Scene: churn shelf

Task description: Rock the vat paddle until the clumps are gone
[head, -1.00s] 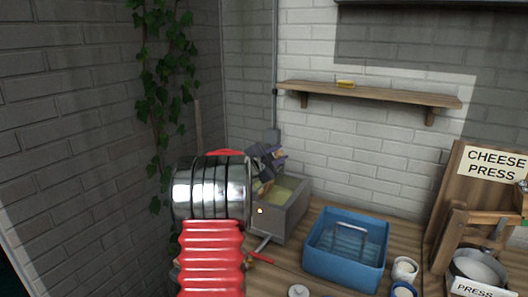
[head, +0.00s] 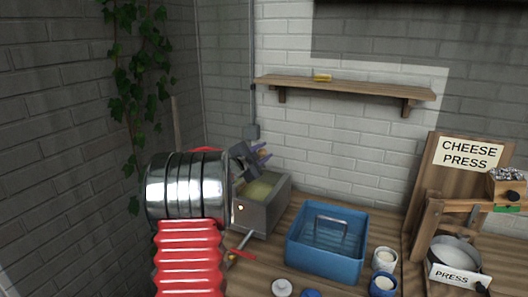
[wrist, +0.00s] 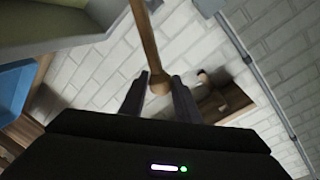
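The grey vat (head: 274,212) stands on the counter against the back wall. It holds a pale yellow-green mass (head: 259,190); clumps are too small to make out, and my arm covers part of its left side. My gripper (head: 262,153) is above the vat's back left. In the wrist view my gripper (wrist: 160,88) has its two fingers on either side of the round end of the wooden paddle handle (wrist: 147,45), with almost no gap showing. The paddle's lower end is hidden.
A blue tub (head: 328,262) with a wire tool stands right of the vat, with small white pots (head: 385,260) beside it. The cheese press (head: 468,153) is at far right. A wooden shelf (head: 350,88) hangs above. Ivy (head: 137,70) climbs the left wall.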

